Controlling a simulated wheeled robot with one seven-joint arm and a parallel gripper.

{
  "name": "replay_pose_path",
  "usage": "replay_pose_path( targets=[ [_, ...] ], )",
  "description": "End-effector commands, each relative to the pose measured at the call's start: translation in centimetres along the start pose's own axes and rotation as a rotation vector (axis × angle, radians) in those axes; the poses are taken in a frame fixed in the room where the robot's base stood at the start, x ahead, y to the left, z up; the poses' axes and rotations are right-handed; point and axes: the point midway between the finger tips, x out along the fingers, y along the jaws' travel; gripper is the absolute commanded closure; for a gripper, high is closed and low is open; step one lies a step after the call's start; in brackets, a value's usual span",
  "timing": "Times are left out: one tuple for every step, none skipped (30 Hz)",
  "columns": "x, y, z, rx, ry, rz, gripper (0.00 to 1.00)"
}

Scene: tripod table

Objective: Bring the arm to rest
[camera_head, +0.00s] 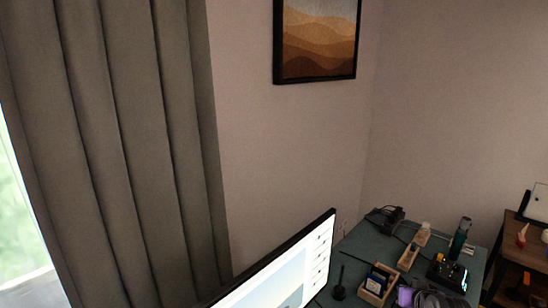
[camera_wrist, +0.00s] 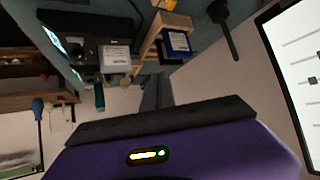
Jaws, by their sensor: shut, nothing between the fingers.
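My gripper (camera_wrist: 157,82) shows at the lower middle of the wrist view, with its grey fingers together and nothing between them. Behind the fingers are a dark bar and a purple housing with a small lit strip. The fingers stand in front of a pale wall, apart from the things on the table. My arm cannot be made out clearly in the head view.
A dark teal table (camera_head: 362,244) stands at the lower right of the head view, with a wooden box (camera_head: 377,285), a green bottle (camera_head: 460,238) and several small things. A monitor (camera_head: 285,275) stands left of it. A wooden shelf (camera_head: 520,256) is at the right edge.

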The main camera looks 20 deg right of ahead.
Motion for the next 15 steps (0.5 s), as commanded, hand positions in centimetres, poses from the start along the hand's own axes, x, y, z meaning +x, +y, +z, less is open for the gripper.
replay_pose_path(
  targets=[
    [-0.8, -2.2, 1.4, 0.002, 0.052, -0.023, 1.00],
    [-1.4, -3.3, 1.8, 0.003, 0.086, -0.035, 1.00],
    [-2.3, -4.6, 2.4, 0.006, 0.130, -0.048, 1.00],
    [-3.1, -5.6, 2.9, 0.007, 0.160, -0.058, 1.00],
    [-3.9, -6.5, 3.4, 0.008, 0.190, -0.068, 1.00],
    [-5.0, -7.6, 4.1, 0.009, 0.227, -0.080, 1.00],
    [-6.0, -8.4, 4.6, 0.010, 0.254, -0.089, 1.00],
    [-6.9, -9.1, 5.2, 0.012, 0.279, -0.097, 1.00],
    [-8.2, -10.0, 5.9, 0.013, 0.312, -0.110, 1.00],
    [-9.3, -10.7, 6.5, 0.013, 0.334, -0.119, 1.00],
    [-10.3, -11.2, 7.1, 0.014, 0.355, -0.127, 1.00],
    [-11.8, -11.9, 7.9, 0.014, 0.382, -0.138, 1.00],
    [-12.9, -12.4, 8.5, 0.013, 0.401, -0.146, 1.00],
    [-14.1, -12.9, 9.1, 0.012, 0.420, -0.154, 1.00],
    [-15.7, -13.4, 9.9, 0.009, 0.442, -0.165, 1.00]
  ],
)
